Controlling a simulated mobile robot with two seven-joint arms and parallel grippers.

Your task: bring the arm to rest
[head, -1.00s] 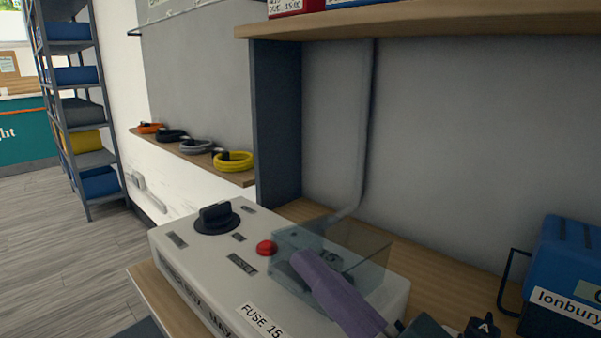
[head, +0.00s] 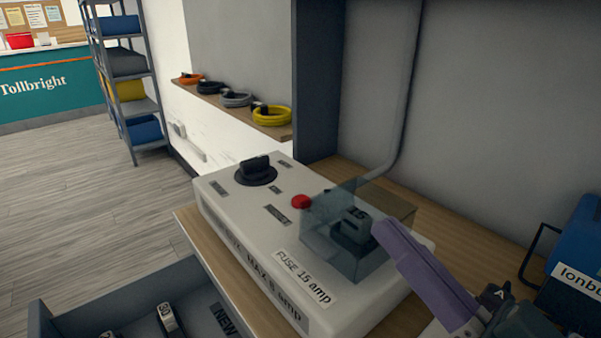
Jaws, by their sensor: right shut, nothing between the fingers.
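My right gripper (head: 384,232), with a purple finger, comes in from the lower right. It is shut and empty, its tip at the right side of the clear cover (head: 322,238) on the white fuse box (head: 236,212). I cannot tell whether the tip touches the cover. A dark fuse marked 15 (head: 353,228) sits under the clear cover. The box has a black rotary knob (head: 256,170), a red button (head: 301,202) and a label reading "FUSE 15 amp". My left gripper is not in view.
The box stands on a wooden bench (head: 450,230). An open grey drawer (head: 100,298) at lower left holds small fuses, one marked 30 (head: 167,315). A blue case (head: 580,240) stands at right. Coiled cables, one yellow (head: 272,116), lie on a wall shelf. Floor at left is clear.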

